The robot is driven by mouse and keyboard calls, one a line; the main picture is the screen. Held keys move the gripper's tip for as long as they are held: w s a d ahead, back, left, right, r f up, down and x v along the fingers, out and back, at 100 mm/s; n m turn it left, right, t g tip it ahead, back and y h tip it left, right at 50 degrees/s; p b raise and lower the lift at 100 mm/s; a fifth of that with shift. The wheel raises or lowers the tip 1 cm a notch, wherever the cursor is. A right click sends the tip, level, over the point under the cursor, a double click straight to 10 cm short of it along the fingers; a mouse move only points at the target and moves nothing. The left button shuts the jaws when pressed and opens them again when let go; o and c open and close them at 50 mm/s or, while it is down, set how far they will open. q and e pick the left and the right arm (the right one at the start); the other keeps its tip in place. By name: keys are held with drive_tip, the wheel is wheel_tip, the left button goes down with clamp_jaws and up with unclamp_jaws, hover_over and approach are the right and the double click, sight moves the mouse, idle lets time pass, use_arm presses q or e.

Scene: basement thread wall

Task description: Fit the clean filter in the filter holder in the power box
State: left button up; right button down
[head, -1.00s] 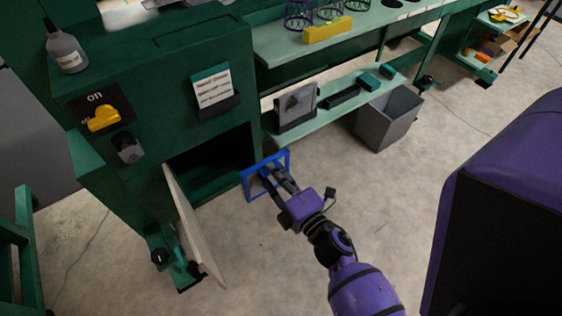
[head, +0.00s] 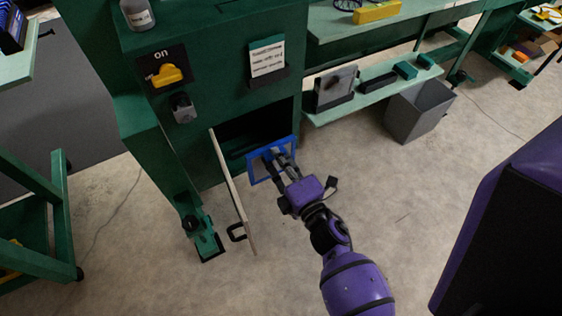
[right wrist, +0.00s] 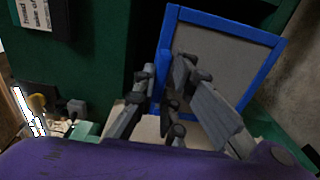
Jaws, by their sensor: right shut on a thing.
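The clean filter, a grey panel in a blue frame (head: 251,170), is held by my right gripper (head: 279,158) at the power box opening. My right gripper is shut on the frame. In the right wrist view the blue frame (right wrist: 225,24) stands tilted, with the gripper fingers (right wrist: 168,82) at its near left side. The green power box (head: 215,95) has a dark open compartment (head: 235,130) low in its front. Its pale door (head: 232,190) hangs open to the left. The filter holder inside is not distinguishable. My left gripper is out of view.
A yellow switch (head: 167,74) marked "on" and a note card (head: 267,58) are on the box front. The floor ahead of the box is clear.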

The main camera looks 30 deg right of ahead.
sight(269, 146)
drive_tip(key=w, duration=0.7)
drive_tip(key=shift+w+a, duration=0.2)
drive_tip(key=shift+w, duration=0.2)
use_arm(q)
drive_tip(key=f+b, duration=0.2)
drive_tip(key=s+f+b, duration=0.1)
drive_tip(key=b, duration=0.1)
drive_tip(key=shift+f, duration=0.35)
use_arm(e)
drive_tip(key=w+f, duration=0.2)
drive_tip(key=w, duration=0.5)
drive_tip(key=shift+f, duration=0.4)
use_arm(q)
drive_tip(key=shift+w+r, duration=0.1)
use_arm(e)
drive_tip(key=shift+w+a, duration=0.1)
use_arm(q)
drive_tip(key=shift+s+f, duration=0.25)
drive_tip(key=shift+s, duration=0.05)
